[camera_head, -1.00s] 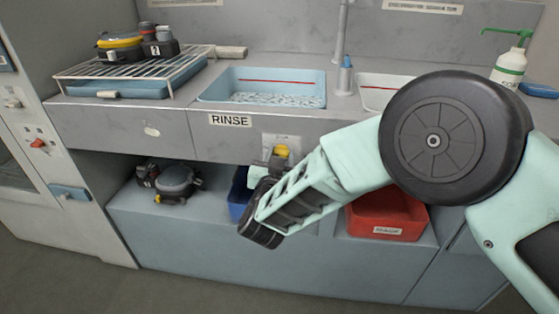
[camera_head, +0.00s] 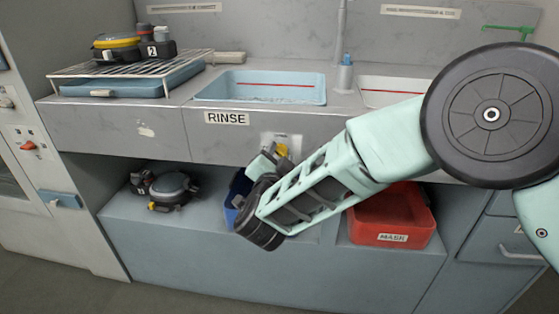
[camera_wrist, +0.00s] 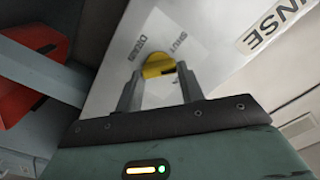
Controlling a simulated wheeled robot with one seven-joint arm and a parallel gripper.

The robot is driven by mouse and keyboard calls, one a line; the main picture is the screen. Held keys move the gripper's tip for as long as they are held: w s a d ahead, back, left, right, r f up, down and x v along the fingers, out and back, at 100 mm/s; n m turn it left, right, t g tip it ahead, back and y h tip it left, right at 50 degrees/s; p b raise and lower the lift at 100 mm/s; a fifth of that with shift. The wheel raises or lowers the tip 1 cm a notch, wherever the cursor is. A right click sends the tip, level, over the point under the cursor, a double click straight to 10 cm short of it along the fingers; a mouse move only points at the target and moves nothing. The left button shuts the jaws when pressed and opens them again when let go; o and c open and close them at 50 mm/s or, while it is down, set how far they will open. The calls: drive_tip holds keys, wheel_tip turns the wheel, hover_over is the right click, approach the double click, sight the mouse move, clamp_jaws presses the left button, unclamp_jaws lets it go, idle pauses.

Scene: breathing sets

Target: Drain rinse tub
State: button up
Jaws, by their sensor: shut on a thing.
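The light-blue rinse tub (camera_head: 318,93) is set in the counter above the RINSE label (camera_head: 227,118). A rippled surface shows inside, below a red line on its back wall. A yellow valve knob (camera_head: 281,149) sits on a pale plate under the counter's front edge. In the wrist view the knob (camera_wrist: 158,66) is beside the words DRAIN and SHUT on the plate (camera_wrist: 190,45). My gripper (camera_wrist: 160,88) is shut on the knob, one finger on each side. In the head view my gripper (camera_head: 276,155) partly hides it. Which word the knob points to is unclear.
A red bin (camera_head: 391,238) stands on the lower shelf right of my arm, a blue bin (camera_head: 233,196) behind my wrist. Breathing gear (camera_head: 165,187) lies on the shelf at left. More gear (camera_head: 130,45) is on a wire rack (camera_head: 75,72) above. A second basin (camera_head: 392,84) is at right.

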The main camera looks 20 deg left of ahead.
idle(0.4)
drive_tip(key=o, duration=1)
drive_tip(key=shift+s, duration=0.1)
drive_tip(key=v, duration=1.7)
drive_tip(key=shift+s, duration=0.15)
